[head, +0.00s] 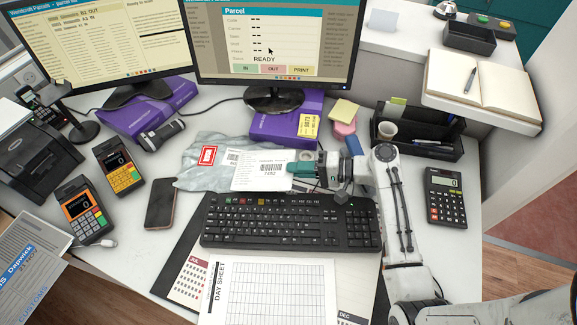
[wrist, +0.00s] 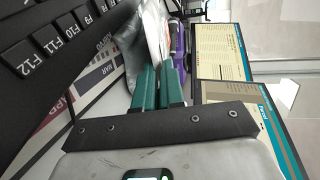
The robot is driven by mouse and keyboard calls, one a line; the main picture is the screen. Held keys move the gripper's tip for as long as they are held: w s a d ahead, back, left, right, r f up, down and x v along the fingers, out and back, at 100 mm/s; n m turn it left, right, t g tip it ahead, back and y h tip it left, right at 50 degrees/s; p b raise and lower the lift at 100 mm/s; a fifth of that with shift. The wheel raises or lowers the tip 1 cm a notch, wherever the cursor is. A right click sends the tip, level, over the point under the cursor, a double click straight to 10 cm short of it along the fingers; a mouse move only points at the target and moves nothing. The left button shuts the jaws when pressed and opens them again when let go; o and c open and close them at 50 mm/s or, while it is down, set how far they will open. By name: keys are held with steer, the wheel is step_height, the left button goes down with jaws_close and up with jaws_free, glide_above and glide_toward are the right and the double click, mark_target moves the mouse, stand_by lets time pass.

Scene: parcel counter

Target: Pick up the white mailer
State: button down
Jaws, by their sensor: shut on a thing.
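The white mailer (head: 258,178), flat with a printed barcode label, is behind the keyboard in the head view. It overlaps a crumpled grey plastic mailer (head: 200,184) with a red-edged sticker. My gripper (head: 298,169), with teal fingers, comes in from the right and is shut on the white mailer's right edge. In the wrist view the teal fingers (wrist: 158,85) are close together, with the pale mailer (wrist: 154,30) just beyond them. The exact grip line is hidden by the fingers. I cannot tell whether the mailer is clear of the grey one.
A black keyboard (head: 290,221) lies just in front. Monitor stands and purple boxes (head: 285,123) are behind. Sticky notes (head: 343,112) and a black organiser (head: 430,144) stand to the right. A phone (head: 161,203) and card terminals (head: 84,210) are on the left.

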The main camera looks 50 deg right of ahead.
steer(key=r+p+v, duration=0.1)
steer(key=p+v, duration=0.3)
steer(key=v, duration=0.7)
steer(key=shift+r, duration=0.4)
